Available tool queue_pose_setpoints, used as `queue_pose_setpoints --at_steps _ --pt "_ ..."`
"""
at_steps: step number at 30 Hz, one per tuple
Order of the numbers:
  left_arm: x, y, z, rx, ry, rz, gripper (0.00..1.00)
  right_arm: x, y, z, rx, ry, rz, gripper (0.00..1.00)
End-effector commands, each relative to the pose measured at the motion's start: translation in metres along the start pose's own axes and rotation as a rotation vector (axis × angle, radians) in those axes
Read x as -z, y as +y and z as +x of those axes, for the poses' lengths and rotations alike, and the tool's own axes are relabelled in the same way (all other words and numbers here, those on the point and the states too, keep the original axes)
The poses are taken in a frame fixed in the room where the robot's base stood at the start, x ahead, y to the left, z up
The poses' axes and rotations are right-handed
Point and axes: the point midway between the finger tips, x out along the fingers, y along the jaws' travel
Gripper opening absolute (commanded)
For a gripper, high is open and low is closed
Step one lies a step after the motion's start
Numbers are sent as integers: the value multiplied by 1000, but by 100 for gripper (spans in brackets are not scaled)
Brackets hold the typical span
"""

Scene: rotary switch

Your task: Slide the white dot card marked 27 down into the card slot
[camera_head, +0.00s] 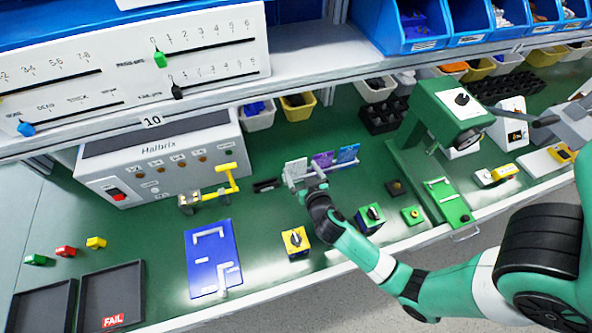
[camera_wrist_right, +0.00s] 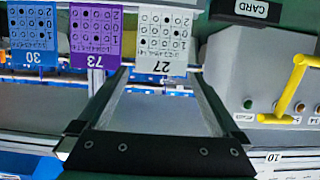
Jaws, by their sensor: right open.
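The white dot card (camera_head: 296,167) marked 27 stands at the left end of a row of cards in a rack. In the right wrist view the white card (camera_wrist_right: 163,40) appears upside down, with a purple card (camera_wrist_right: 96,38) marked 73 and a blue card (camera_wrist_right: 33,35) marked 30 beside it. My right gripper (camera_wrist_right: 160,72) is open, its fingertips close to the two sides of the white card; contact cannot be told. In the head view my right gripper (camera_head: 308,182) partly covers the card's front. A small black slot block (camera_head: 265,185) sits left of the rack; a CARD label (camera_wrist_right: 252,8) shows in the right wrist view.
A yellow handle (camera_head: 226,179) stands left of the slot block, before the grey Halbrix box (camera_head: 160,165). A green press (camera_head: 450,115) stands to the right. Rotary switches (camera_head: 296,241) and a blue plate (camera_head: 213,262) lie in front. The shelf edge overhangs behind the cards.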

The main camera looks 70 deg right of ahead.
Motion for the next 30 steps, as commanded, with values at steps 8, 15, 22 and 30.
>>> queue_pose_setpoints --at_steps 8,15,22,30 --pt "-5 0 -6 0 0 0 50 -4 -1 29 -2 0 2 100" --pt "-7 0 -8 0 0 0 50 -3 -2 52 1 0 1 100" --pt "-7 0 -8 0 0 0 50 -3 -2 52 1 0 0 87" --pt "-7 0 -8 0 0 0 50 -3 -2 52 1 0 0 39"
